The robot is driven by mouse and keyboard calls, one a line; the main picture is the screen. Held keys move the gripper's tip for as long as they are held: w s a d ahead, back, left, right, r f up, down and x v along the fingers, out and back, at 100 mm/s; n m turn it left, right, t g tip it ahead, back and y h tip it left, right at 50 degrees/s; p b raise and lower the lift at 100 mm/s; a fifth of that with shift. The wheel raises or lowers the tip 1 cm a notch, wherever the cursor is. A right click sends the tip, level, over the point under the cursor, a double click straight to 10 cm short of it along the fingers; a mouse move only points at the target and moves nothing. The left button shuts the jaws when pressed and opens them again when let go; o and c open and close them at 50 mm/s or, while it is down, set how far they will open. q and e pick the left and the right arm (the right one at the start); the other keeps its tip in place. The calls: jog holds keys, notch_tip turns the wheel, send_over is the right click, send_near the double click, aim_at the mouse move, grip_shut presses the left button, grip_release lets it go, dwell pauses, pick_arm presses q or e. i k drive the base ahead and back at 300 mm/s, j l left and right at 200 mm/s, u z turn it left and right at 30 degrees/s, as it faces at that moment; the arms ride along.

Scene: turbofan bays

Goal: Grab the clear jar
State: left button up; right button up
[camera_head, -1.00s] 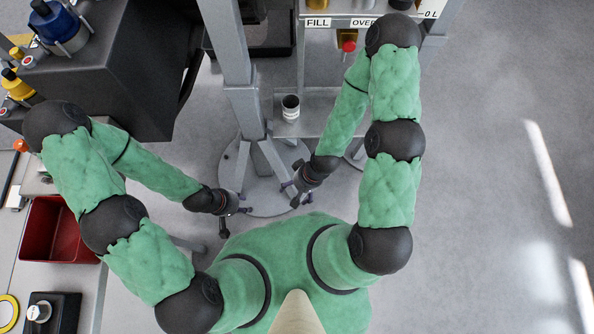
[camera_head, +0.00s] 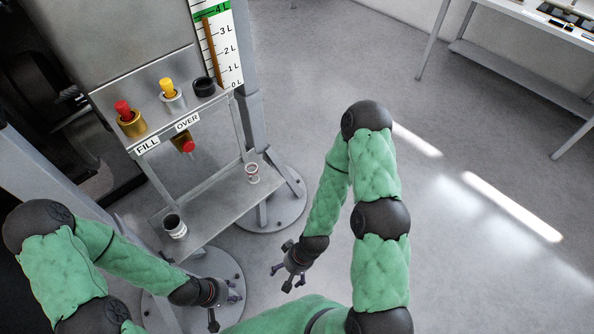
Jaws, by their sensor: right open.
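A small clear jar (camera_head: 252,173) with a reddish band stands upright on the right part of the grey metal shelf (camera_head: 215,200). My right gripper (camera_head: 283,278) is open and empty, in front of and below the shelf in the picture, well apart from the jar. My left gripper (camera_head: 226,310) is open and empty, near the lower edge of the picture. It is apart from the jar too.
A dark-mouthed can (camera_head: 176,228) with a pale label stands at the shelf's left end. Above are a panel with red (camera_head: 123,108) and yellow (camera_head: 167,87) caps and a level scale (camera_head: 224,50). Open floor lies right; a table (camera_head: 540,50) stands far right.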

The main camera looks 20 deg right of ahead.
aim_at(251, 169)
jog(key=z, duration=0.3)
jog(key=i+l+u, duration=0.2)
jog(key=u, duration=0.3)
jog(key=i+l+u, duration=0.2)
jog(key=u, duration=0.25)
jog(key=i+l+u, duration=0.1)
jog(key=l+u, duration=0.4)
jog(key=j, duration=0.1)
